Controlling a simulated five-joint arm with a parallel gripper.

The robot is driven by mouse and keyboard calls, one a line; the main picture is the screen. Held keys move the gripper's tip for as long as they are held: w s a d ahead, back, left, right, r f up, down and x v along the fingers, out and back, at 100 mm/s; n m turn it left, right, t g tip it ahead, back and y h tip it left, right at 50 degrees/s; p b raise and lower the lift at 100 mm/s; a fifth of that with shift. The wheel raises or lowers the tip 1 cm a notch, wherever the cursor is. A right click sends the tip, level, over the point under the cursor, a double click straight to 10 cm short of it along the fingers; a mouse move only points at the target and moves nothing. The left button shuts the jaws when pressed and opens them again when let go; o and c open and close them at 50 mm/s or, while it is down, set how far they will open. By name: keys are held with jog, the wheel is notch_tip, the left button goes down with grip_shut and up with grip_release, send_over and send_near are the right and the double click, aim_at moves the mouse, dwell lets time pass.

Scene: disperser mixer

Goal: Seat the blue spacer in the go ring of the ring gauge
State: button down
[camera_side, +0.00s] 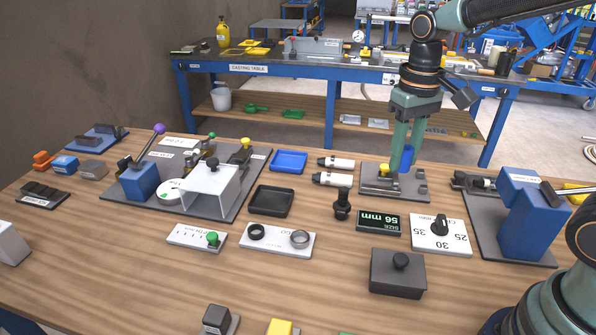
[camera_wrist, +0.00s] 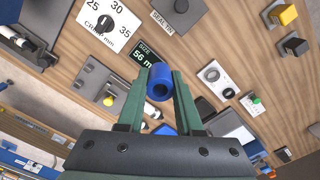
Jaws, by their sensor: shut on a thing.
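The blue spacer (camera_wrist: 160,84) is a short hollow cylinder. In the wrist view my gripper (camera_wrist: 162,76) is shut on it, one green finger on each side, its open bore facing the camera. In the side view the spacer (camera_side: 406,158) shows partly behind my gripper (camera_side: 398,166), just above a grey fixture plate. The ring gauge (camera_side: 277,241) is a white plate with a dark ring (camera_side: 257,231) at left and a grey metal ring (camera_side: 300,238) at right. It also shows in the wrist view (camera_wrist: 220,82). I cannot read which ring is go. The gripper is apart from it.
A grey fixture (camera_side: 415,196) with a yellow knob lies under my gripper. Between it and the gauge stands a black upright plunger (camera_side: 342,205), with a size display (camera_side: 378,222) nearby. A black tray (camera_side: 271,201) lies behind the gauge. Bare wood lies in front of the gauge.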

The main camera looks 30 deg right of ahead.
jog(key=f, duration=1)
jog(key=s+f, duration=0.1)
jog(key=f, duration=0.5)
jog(key=shift+a, duration=0.15)
jog(key=shift+f, duration=2.25)
jog(key=shift+f, duration=0.15)
jog(key=c, duration=0.6)
grip_release()
